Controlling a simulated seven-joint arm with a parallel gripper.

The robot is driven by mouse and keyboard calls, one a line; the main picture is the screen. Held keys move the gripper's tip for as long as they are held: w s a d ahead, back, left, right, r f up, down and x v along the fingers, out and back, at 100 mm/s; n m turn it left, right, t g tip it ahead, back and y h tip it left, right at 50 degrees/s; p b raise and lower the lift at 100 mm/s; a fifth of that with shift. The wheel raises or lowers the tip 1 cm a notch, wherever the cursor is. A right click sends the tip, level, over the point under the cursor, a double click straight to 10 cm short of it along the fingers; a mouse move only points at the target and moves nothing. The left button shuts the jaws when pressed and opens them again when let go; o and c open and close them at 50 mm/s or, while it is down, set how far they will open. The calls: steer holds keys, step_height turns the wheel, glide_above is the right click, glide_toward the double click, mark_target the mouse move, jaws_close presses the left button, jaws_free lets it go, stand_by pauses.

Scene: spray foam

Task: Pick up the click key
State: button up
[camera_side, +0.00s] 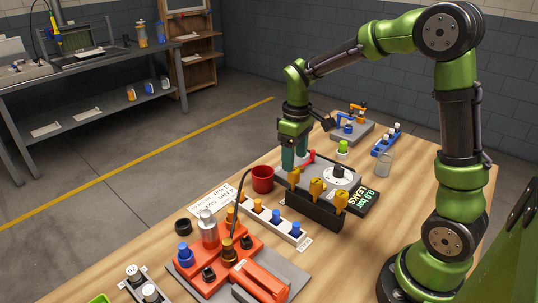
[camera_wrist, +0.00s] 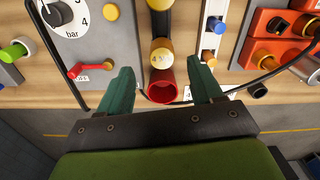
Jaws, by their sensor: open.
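Several yellow keys stand in a black rack (camera_side: 314,208) in the side view. I take the nearest one to my gripper to be a click key (camera_side: 294,178), but cannot tell which is meant. In the wrist view a yellow key top (camera_wrist: 161,52) with a small label, seemingly starting with 4, shows from above. It lies between and slightly ahead of my two teal fingertips. My gripper (camera_side: 293,160) is open and empty, pointing down at the rack's far end; its spread fingers also show in the wrist view (camera_wrist: 162,70). The key's lower part is hidden.
A red cup (camera_side: 263,180) stands left of the rack. A grey panel with a dial (camera_side: 338,176) and a red lever (camera_side: 306,158) stands close behind it. A white strip of coloured plugs (camera_side: 271,217) and an orange fixture (camera_side: 217,251) with a black hose are nearer the camera.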

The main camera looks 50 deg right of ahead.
mark_target(294, 172)
step_height(294, 172, down, 6)
steer(key=shift+s+a+r, duration=0.15)
stand_by(0.3)
jaws_close()
steer(key=shift+r, duration=0.1)
steer(key=r, duration=0.9)
steer(key=shift+a+r, duration=0.15)
steer(key=shift+a, duration=0.1)
steer(key=s+a+r+n, duration=0.1)
steer(key=a+n, duration=0.5)
steer(key=a, duration=0.4)
steer(key=s+a+r+n, duration=0.1)
steer(key=a+n, duration=0.6)
steer(key=a, duration=0.3)
steer(key=shift+r+n, duration=0.3)
steer(key=shift+r, duration=0.1)
